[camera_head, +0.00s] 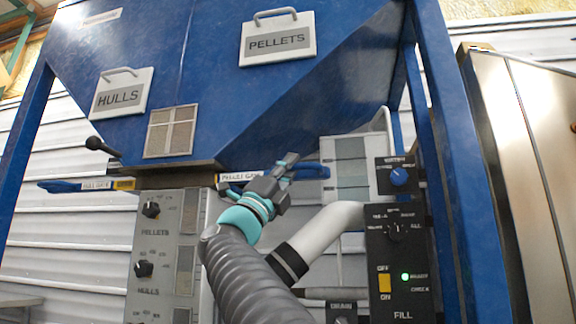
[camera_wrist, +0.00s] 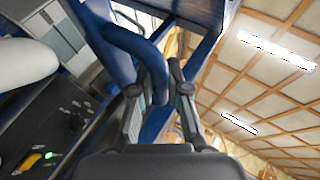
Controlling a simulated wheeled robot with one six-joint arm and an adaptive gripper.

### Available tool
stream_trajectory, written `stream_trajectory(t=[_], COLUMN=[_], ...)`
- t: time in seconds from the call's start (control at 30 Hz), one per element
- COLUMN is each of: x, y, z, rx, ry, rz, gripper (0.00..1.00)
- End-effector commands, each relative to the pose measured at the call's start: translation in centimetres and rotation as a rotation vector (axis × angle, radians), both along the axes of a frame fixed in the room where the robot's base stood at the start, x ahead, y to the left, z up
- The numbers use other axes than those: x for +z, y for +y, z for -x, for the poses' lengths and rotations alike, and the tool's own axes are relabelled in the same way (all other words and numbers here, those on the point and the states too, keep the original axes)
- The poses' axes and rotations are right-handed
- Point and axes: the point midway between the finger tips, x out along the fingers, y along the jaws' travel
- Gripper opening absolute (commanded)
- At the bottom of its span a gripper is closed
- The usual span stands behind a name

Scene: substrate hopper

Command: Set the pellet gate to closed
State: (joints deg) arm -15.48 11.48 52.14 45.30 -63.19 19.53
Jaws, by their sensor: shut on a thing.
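The pellet gate is a blue handle (camera_head: 312,171) under the hopper, sticking out to the right beyond a white and yellow label reading PELLET GATE (camera_head: 240,177). My gripper (camera_head: 284,168) is at this handle, and its fingers hide part of it. In the wrist view the blue handle (camera_wrist: 128,42) bends down between the two fingertips of my gripper (camera_wrist: 155,85). The gripper is shut on it. I cannot tell the gate's open or closed position from these frames.
A blue HULL GATE handle (camera_head: 65,187) sticks out at left. A grey knob panel (camera_head: 165,235) stands left of my arm. A pale pipe (camera_head: 325,228) and a black FILL panel (camera_head: 400,265) are at right. A blue post (camera_head: 455,170) stands farther right.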

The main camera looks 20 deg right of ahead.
Motion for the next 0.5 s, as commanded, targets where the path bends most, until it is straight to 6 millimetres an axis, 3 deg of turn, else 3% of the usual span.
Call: stream_trajectory(t=[0.03, 0.1, 0.5], x=[0.07, 0.07, -0.20], y=[0.27, 0.28, 0.32], z=[-0.16, -0.15, -0.01], rx=[0.005, 0.005, 0.003], ry=[0.004, 0.004, 0.003], rz=[0.006, 0.006, 0.002], gripper=[0.22, 0.40, 0.41])
